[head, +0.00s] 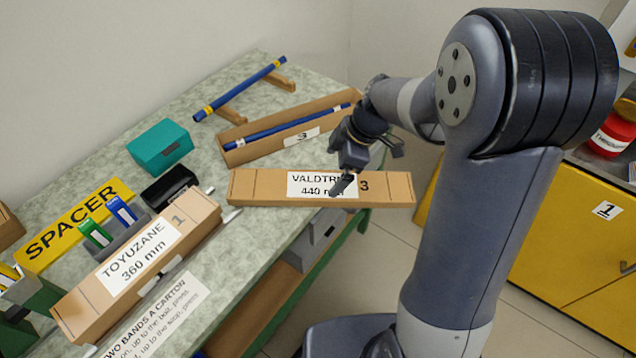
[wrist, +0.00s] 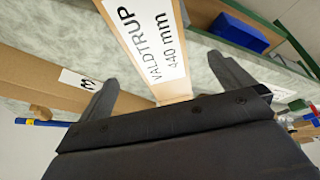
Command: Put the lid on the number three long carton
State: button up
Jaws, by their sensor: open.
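The number three lid (head: 270,188) is a long brown cardboard piece labelled VALDTRUP 440 mm, with a 3 near its right end. It lies across the front of the table, and its right end reaches past the edge. The number three carton (head: 236,157) is open behind it, with a blue rod (head: 290,128) inside. My gripper (head: 369,166) is open over the right part of the lid. In the wrist view, the lid (wrist: 143,25) runs between the spread fingers (wrist: 165,72) with gaps showing beside it. Part of the lid is hidden by my gripper.
A closed number one carton (head: 80,300) labelled TOYUZANE 360 mm lies front left. A yellow SPACER sign (head: 75,225), a teal box (head: 160,145) and a black object (head: 170,187) stand nearby. A blue rod (head: 240,90) rests on wooden supports at the back.

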aim_at(321, 185)
jog(key=shift+w+p+x, duration=0.15)
jog(key=shift+p+x, duration=0.05)
jog(key=shift+x, duration=2)
jog(key=shift+w+p+x, duration=0.15)
jog(key=shift+p+x, duration=0.05)
jog(key=shift+x, duration=1.95)
jog(key=shift+d, duration=0.15)
jog(key=shift+c, duration=0.4)
jog(key=c, duration=0.8)
jog(key=shift+r, duration=0.1)
jog(key=shift+c, duration=0.2)
